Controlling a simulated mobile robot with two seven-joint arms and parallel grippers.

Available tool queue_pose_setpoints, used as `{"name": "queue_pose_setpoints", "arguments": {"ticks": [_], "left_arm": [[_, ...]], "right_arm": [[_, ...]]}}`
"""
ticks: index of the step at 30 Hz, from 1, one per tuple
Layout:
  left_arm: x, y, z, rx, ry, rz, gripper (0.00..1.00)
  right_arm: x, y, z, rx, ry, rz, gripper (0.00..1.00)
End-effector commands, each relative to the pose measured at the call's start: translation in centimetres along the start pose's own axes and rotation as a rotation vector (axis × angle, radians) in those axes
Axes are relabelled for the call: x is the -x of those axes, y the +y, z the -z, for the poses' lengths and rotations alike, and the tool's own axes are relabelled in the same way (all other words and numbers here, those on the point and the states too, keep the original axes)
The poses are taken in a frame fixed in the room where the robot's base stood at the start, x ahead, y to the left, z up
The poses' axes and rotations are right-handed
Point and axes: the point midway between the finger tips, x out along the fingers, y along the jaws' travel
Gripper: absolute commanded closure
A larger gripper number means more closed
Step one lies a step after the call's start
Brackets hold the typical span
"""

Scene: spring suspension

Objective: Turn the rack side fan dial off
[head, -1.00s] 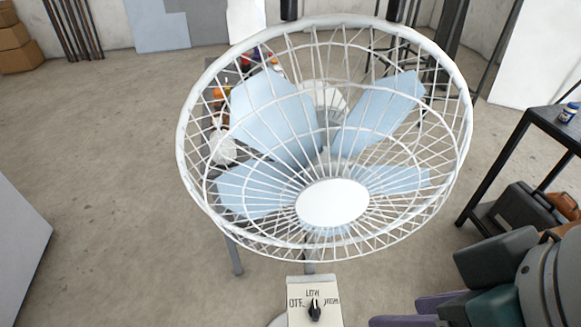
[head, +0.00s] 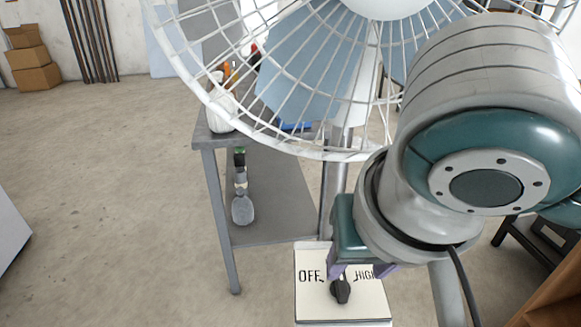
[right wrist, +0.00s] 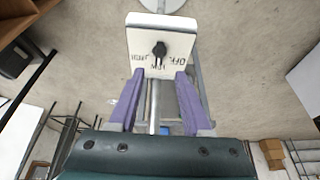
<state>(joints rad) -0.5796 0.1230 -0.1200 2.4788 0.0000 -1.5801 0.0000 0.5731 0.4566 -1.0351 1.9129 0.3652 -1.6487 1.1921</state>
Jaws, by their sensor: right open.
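The fan dial is a black knob (head: 341,290) on a cream control panel (head: 312,305) at the base of the white fan (head: 300,60). OFF shows at its left and HIGH at its right; my gripper hides LOW in the head view. In the right wrist view the knob (right wrist: 160,50) and panel (right wrist: 140,30) appear upside down, with the knob's narrow end towards LOW. My right gripper (right wrist: 161,74) is open and empty, its purple fingers spread just short of the knob. In the head view the right gripper (head: 361,271) overlaps the panel's upper part. My left gripper is out of view.
A grey metal table (head: 270,205) stands behind the fan, with a spray bottle (head: 242,195) on its lower shelf. Stacked cardboard boxes (head: 33,60) stand at the back left.

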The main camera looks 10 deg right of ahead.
Motion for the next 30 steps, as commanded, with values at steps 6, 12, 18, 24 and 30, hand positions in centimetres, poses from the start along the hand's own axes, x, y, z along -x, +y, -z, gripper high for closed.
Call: {"name": "queue_pose_setpoints", "arguments": {"ticks": [6,12,18,24,30], "left_arm": [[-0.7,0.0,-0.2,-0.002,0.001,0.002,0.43],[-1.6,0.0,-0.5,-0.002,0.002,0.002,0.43],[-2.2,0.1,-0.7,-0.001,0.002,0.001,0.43],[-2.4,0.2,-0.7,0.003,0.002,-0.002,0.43],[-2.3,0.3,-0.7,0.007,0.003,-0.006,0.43]], "right_arm": [[-2.6,0.2,0.0,-0.006,0.0,-0.009,0.51],[-6.6,0.2,0.0,-0.004,0.001,-0.008,0.51],[-9.2,0.1,0.1,-0.003,0.003,-0.005,0.51],[-9.9,0.1,0.1,-0.003,0.003,-0.003,0.51],[-9.9,0.1,0.1,-0.003,0.003,-0.003,0.52]]}}
